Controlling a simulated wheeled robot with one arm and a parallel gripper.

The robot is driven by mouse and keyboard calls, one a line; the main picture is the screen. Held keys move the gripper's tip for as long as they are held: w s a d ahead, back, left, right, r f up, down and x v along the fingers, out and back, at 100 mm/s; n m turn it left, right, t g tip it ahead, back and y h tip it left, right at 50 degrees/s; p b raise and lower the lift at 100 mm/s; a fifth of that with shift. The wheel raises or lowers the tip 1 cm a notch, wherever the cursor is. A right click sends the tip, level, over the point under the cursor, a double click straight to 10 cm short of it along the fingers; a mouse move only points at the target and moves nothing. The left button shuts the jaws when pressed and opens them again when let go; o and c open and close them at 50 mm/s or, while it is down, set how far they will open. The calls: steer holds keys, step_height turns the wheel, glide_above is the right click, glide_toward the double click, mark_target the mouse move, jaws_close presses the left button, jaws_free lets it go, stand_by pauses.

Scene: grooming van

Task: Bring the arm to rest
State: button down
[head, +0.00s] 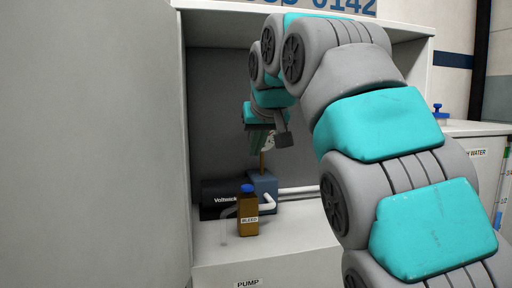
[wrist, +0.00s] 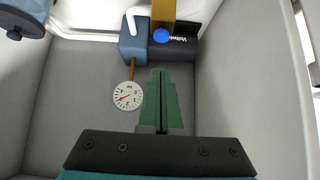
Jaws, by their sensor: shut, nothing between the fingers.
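My gripper (wrist: 162,75) is shut and empty, its green fingers pressed together in the wrist view. In the head view my arm reaches in from the right and bends down, with the gripper (head: 260,150) inside an open cabinet, above the pump. A white round gauge (wrist: 128,96) is beside the fingers in the wrist view; in the head view the gripper partly hides it.
The cabinet (head: 215,85) has side walls close around the gripper. Inside are a blue and black pump (head: 263,185) with white pipes and a brown bottle with a blue cap (head: 248,212) labelled BLEED. A large pale panel (head: 90,150) stands at left.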

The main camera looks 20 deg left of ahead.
steer(key=s+d+f+m+g+h+p, duration=0.15)
steer(key=s+d+f, duration=0.25)
steer(key=d+f, duration=0.65)
steer(key=s+d+f+m+g+h, duration=0.25)
steer(key=s+d+f, duration=0.4)
steer(key=d, duration=0.75)
steer(key=s+d+f+m+g, duration=0.1)
steer(key=s+d+f, duration=0.3)
steer(key=s+f, duration=0.7)
steer(key=s+d+f+m+g, duration=0.1)
steer(key=s+d+f+g, duration=0.3)
steer(key=s+f, duration=0.6)
steer(key=s+d, duration=0.1)
steer(key=s, duration=0.3)
steer(key=shift+d+f+g+h+p, duration=0.2)
steer(key=shift+f+g+h+p, duration=0.1)
steer(key=shift+f+p, duration=0.1)
steer(key=shift+s, duration=0.15)
